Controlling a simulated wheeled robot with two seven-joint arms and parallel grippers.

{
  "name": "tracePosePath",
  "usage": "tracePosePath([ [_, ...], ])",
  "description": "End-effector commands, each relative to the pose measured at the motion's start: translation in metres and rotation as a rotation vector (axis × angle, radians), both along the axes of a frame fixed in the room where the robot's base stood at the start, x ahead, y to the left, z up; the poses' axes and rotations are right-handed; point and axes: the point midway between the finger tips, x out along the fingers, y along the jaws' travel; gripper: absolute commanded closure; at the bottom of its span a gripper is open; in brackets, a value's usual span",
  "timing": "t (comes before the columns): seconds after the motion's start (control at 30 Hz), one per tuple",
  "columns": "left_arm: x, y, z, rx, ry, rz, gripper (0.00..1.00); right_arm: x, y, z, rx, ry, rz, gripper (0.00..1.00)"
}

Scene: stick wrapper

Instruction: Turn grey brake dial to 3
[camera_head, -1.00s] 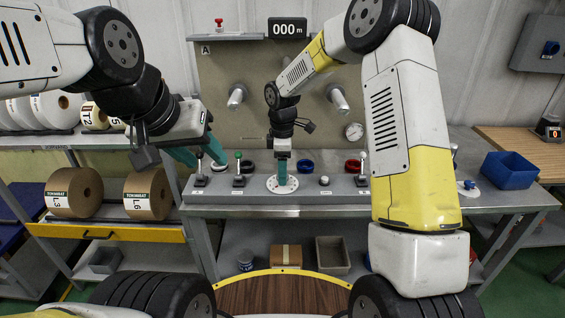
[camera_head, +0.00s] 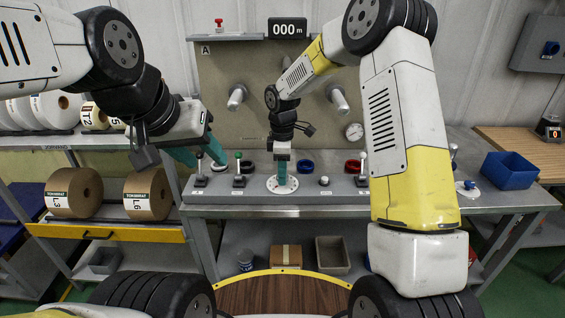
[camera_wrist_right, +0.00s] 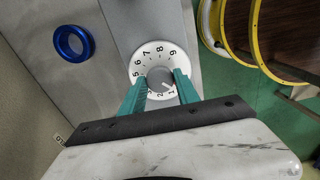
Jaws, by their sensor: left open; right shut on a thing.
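The grey brake dial (camera_wrist_right: 161,80) is a round grey knob in the middle of a white ring with black numbers (camera_wrist_right: 154,50). The ring also shows on the grey console in the head view (camera_head: 270,186). My right gripper (camera_wrist_right: 160,86) points down at the dial, its teal fingers shut on opposite sides of the knob. A short light mark on the knob lies near the 1 and 2. The 5 to 9 show on the far side, while the fingers hide other numbers. My left gripper (camera_head: 201,154) is open and empty above the console's left end.
A blue ring (camera_wrist_right: 71,42) lies on the console near the dial. White-knobbed and green-knobbed levers (camera_head: 238,168) stand to the left, another lever (camera_head: 363,168) to the right. A display (camera_head: 287,29) reads 000 m. A blue bin (camera_head: 510,170) sits at the right.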

Motion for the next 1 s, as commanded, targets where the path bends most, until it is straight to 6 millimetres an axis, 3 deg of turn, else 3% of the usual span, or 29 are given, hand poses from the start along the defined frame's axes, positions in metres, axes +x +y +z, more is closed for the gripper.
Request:
tracePosePath([
  [0.27, 0.0000, 0.0000, 0.0000, 0.000, 0.000, 0.000, 0.55, 0.0005, 0.0001, 0.0008, -0.001, -0.002, -0.162, 1.00],
  [1.0, 0.0000, 0.0000, 0.0000, 0.000, 0.000, 0.000, 0.55, 0.0009, 0.0000, 0.0011, 0.000, -0.003, -0.860, 1.00],
])
